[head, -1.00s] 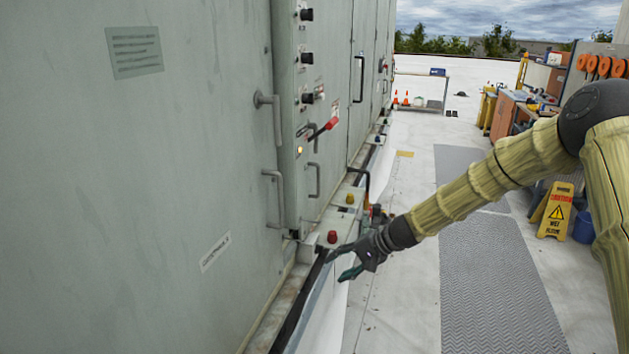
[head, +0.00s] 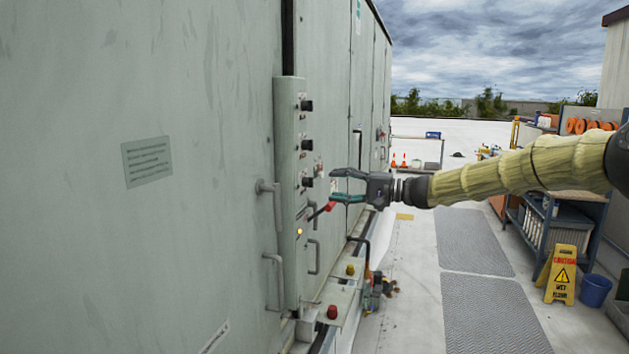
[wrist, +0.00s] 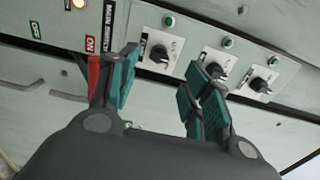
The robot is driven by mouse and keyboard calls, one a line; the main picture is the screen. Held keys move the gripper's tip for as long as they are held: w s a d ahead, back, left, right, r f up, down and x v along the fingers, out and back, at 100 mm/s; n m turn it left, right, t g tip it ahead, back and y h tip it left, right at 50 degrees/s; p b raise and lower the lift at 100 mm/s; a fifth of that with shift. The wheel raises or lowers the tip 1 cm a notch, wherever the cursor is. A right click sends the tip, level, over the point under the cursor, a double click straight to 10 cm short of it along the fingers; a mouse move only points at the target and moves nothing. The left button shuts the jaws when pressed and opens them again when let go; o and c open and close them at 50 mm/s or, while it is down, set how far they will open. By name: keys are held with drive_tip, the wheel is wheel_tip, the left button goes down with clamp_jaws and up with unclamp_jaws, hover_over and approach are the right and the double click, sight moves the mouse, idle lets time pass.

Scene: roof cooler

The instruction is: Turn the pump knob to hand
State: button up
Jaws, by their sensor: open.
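The grey control box on the cabinet carries three black knobs on white plates. In the head view they are the upper knob (head: 307,105), middle knob (head: 307,145) and lower knob (head: 307,182). In the wrist view they run left to right: lower knob (wrist: 160,53), middle knob (wrist: 214,70) and upper knob (wrist: 261,85). Their labels are too small to read, so I cannot tell which is the pump knob. My gripper (head: 334,186) is open and empty, fingers pointing at the panel near the lower knob. In the wrist view the lower knob shows between the fingers (wrist: 163,62).
A red main switch handle (head: 321,211) sticks out just below the knobs, close to my lower finger. A lit lamp (head: 299,231) and door handles (head: 276,205) are beside it. A ledge with red (head: 332,312) and yellow buttons lies below. A yellow caution sign (head: 562,272) stands right.

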sight(308, 182)
drive_tip(key=p+x, duration=0.3)
drive_tip(key=x, duration=0.4)
drive_tip(key=shift+a, duration=0.3)
drive_tip(key=shift+f, duration=0.1)
drive_tip(key=c, duration=1)
drive_tip(key=shift+c, duration=0.2)
drive_tip(key=shift+m+b, duration=0.3)
drive_tip(key=shift+b, duration=0.05)
drive_tip(key=m+b, duration=0.1)
drive_tip(key=m, duration=0.7)
drive_tip(key=shift+w, duration=0.1)
drive_tip(key=shift+m, duration=0.4)
